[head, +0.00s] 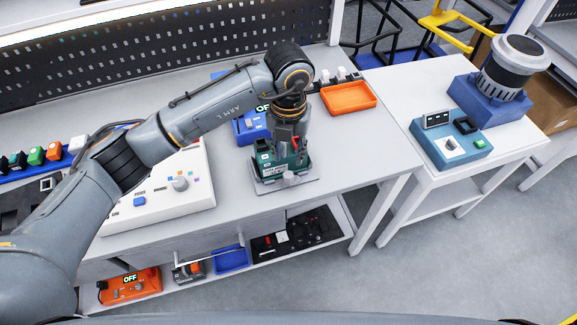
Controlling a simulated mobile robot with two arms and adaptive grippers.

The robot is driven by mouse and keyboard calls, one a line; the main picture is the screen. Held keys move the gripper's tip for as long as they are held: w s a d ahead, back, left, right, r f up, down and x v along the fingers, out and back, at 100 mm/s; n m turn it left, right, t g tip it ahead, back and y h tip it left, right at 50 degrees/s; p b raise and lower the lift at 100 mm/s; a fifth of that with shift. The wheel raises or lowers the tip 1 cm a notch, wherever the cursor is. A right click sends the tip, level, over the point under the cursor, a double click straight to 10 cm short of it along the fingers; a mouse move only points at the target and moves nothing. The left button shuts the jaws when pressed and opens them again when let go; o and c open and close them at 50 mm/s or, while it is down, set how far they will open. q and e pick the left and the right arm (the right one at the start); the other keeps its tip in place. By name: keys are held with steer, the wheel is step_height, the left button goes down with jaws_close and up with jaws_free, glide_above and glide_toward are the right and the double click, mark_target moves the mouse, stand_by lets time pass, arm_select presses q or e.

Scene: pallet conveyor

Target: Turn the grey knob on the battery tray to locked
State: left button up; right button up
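The battery tray (265,187) is a flat grey plate near the front edge of the workbench, with a dark green unit (268,168) on it. A small light grey knob (289,178) shows at the front of the unit. I cannot read whether it is at locked. My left gripper (286,143) points down over the unit, behind and above the knob in the picture. Its fingers blend with the dark parts below, so I cannot tell how far apart they are or whether they touch anything. My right gripper is not in view.
A white panel with a grey knob (180,183) lies left of the tray. A blue box (250,127) stands behind it, and an orange tray (348,97) lies at the back right. The bench right of the tray is clear. A side table holds a blue control box (450,141).

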mark_target(288, 174)
arm_select(q)
steer(key=f, duration=0.2)
steer(key=f+p, duration=0.1)
steer(key=f, duration=0.1)
steer(key=shift+w, duration=0.3)
step_height(288, 174, down, 4)
steer(key=shift+r+p, duration=0.15)
steer(key=shift+p, duration=0.3)
steer(key=shift+f, duration=0.5)
steer(key=c, duration=0.7)
jaws_close()
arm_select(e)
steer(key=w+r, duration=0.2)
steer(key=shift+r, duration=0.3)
